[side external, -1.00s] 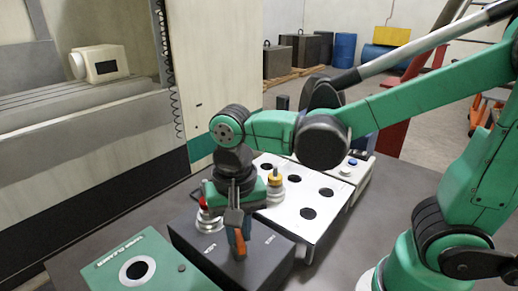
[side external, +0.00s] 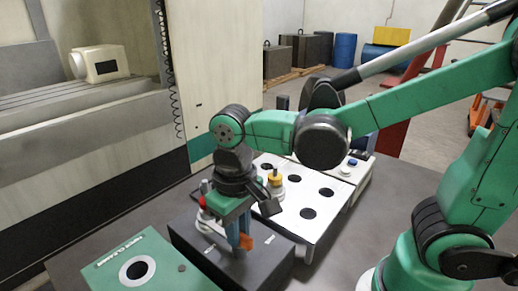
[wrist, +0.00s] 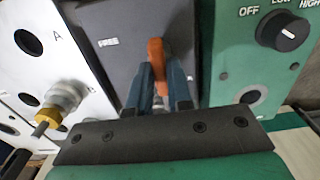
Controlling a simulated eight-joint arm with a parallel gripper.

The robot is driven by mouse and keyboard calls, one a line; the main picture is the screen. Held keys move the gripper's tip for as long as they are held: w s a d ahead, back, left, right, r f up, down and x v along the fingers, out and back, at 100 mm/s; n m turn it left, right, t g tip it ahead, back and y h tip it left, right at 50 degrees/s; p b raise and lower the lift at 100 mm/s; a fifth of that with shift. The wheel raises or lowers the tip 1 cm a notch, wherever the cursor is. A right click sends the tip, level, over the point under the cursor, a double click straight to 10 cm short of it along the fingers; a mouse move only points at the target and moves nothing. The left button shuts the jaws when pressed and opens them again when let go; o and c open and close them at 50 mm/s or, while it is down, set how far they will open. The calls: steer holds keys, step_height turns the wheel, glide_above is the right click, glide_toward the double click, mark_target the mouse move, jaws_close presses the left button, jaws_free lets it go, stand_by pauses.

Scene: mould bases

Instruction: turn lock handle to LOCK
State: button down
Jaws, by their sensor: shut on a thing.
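The orange lock handle (side external: 247,242) is on top of a dark box (side external: 268,263) in the side external view. My gripper (side external: 240,240) points down over the box and its blue fingers are shut on the handle. In the wrist view, the handle (wrist: 156,53) shows between the two fingertips (wrist: 160,80), its end pointing up the picture. A white FREE label (wrist: 108,42) is to its left there. In the side external view, white labels lie on both sides of the handle; their text is too small to read now. The handle's pivot is hidden by my gripper.
A red-topped piece (side external: 203,203) is behind my gripper, partly hidden. A yellow-topped piece (side external: 275,181) stands on a white panel (side external: 326,207) with round holes. A green panel (side external: 110,275) with a hole lies at front left; the wrist view shows its dial (wrist: 284,31).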

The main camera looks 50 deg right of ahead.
stand_by(0.4)
steer(key=c, duration=0.8)
jaws_free()
steer(key=shift+r, duration=2.85)
steer(key=w+d+f+t, duration=0.1)
steer(key=d+f+t, duration=0.1)
steer(key=d+t, duration=0.5)
steer(key=shift+w+d+f, duration=0.25)
steer(key=shift+w+d, duration=0.1)
steer(key=shift+d, duration=0.65)
